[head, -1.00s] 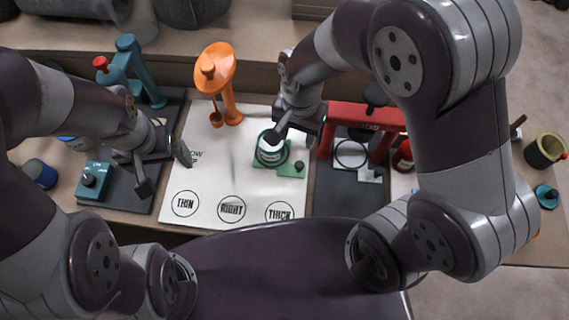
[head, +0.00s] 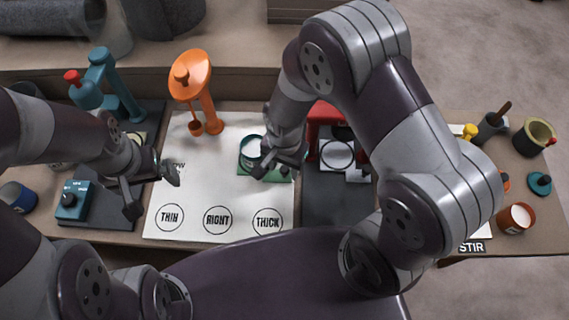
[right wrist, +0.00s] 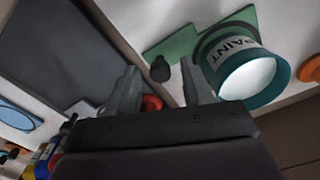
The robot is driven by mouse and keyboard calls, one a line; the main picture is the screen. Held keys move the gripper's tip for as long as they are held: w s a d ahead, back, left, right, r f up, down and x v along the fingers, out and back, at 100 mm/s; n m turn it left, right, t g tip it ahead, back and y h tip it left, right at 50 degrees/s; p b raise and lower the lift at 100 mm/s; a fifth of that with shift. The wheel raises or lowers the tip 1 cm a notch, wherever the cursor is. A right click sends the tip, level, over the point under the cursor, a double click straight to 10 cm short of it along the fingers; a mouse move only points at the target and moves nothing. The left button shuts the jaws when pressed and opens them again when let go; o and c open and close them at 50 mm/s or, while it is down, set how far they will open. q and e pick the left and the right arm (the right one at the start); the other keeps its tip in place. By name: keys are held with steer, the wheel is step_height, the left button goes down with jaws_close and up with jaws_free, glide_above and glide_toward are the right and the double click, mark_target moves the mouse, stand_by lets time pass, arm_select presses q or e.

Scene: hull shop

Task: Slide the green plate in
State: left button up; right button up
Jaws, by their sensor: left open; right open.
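The green plate (head: 245,175) lies on the white sheet in the head view, largely covered by a teal-banded paint can (head: 251,146) and my right gripper. My right gripper (head: 280,170) is open, just right of the can over the plate's narrower end. In the right wrist view a small black knob (right wrist: 160,68) stands between its open fingertips, not visibly gripped. My left gripper (head: 151,193) is open and empty near the left dark mat's edge.
A red stand (head: 325,114) over a dark mat (head: 335,205) is to the right, partly behind my arm. A teal stand and teal box (head: 72,200) are left.

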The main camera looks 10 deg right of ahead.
jaws_close()
steer(key=shift+w+a, duration=0.1)
steer(key=shift+a, duration=0.2)
steer(key=w+a, duration=0.1)
steer(key=a, duration=0.3)
steer(key=w+a+p, duration=0.1)
steer(key=a, duration=0.3)
steer(key=w+a, duration=0.1)
steer(key=a, duration=0.2)
steer(key=shift+w+a+p, duration=0.2)
steer(key=shift+a+p, duration=0.15)
steer(key=shift+a, duration=0.05)
steer(key=shift+c, duration=1.9)
jaws_free()
steer(key=o, duration=0.4)
steer(key=shift+a, duration=0.1)
